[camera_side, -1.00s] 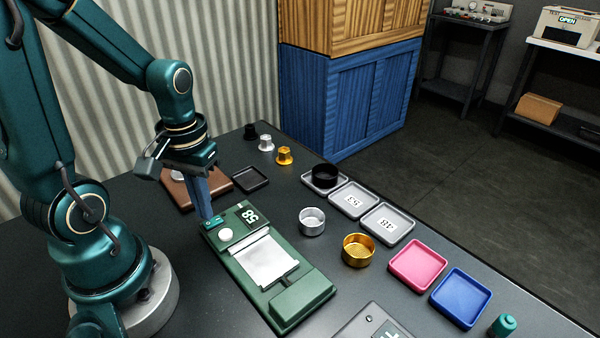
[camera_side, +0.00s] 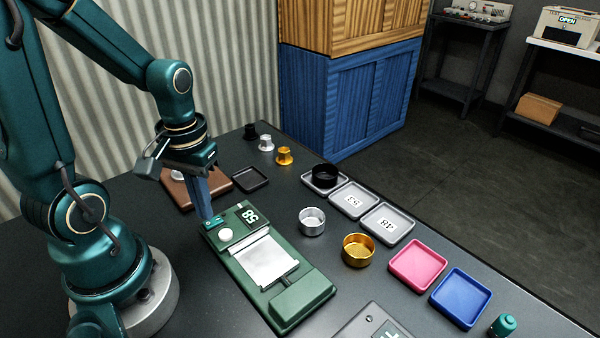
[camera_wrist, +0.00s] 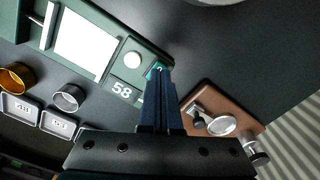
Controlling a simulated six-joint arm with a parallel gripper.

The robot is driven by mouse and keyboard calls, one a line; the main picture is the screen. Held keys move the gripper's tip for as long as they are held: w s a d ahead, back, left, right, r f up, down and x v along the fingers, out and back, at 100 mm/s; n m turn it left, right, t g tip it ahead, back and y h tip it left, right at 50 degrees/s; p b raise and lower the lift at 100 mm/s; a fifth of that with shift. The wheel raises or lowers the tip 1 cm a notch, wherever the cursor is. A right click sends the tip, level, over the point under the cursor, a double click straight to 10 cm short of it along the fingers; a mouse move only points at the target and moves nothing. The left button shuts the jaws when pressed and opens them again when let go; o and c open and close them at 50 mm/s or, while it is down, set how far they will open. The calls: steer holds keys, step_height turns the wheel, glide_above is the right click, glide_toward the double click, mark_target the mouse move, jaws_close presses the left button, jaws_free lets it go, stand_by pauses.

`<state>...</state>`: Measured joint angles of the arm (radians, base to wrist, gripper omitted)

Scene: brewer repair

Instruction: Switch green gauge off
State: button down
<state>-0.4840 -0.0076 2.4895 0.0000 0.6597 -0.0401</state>
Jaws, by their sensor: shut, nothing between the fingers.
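The green gauge (camera_side: 286,300) lies flat on the dark table, with a silver plate, a round white knob (camera_side: 226,234) and a dark display reading 58 (camera_side: 249,216). A small teal switch (camera_side: 213,221) sits at its far left end. My gripper (camera_side: 207,216) points down with its blue fingers together and empty, the tips at the teal switch. In the wrist view the fingertips (camera_wrist: 159,72) overlap the teal switch (camera_wrist: 153,71), partly hiding it. I cannot tell whether they touch it or which way it is set.
A brown board (camera_side: 176,193) stands just behind my gripper, with a black tray (camera_side: 251,179) beside it. Silver (camera_side: 312,222) and gold (camera_side: 358,250) cups stand right of the gauge. Grey trays (camera_side: 353,201), a pink tray (camera_side: 418,266) and a blue tray (camera_side: 461,298) lie farther right.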

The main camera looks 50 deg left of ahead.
mark_target(210, 224)
stand_by(0.4)
step_height(210, 224, up, 7)
stand_by(0.9)
steer(key=d+r+m+t, duration=0.3)
steer(key=d+m+t, duration=0.2)
steer(key=d, duration=0.3)
steer(key=shift+r+m+t, duration=0.3)
steer(key=shift+r+m, duration=0.05)
steer(key=shift+m, duration=0.15)
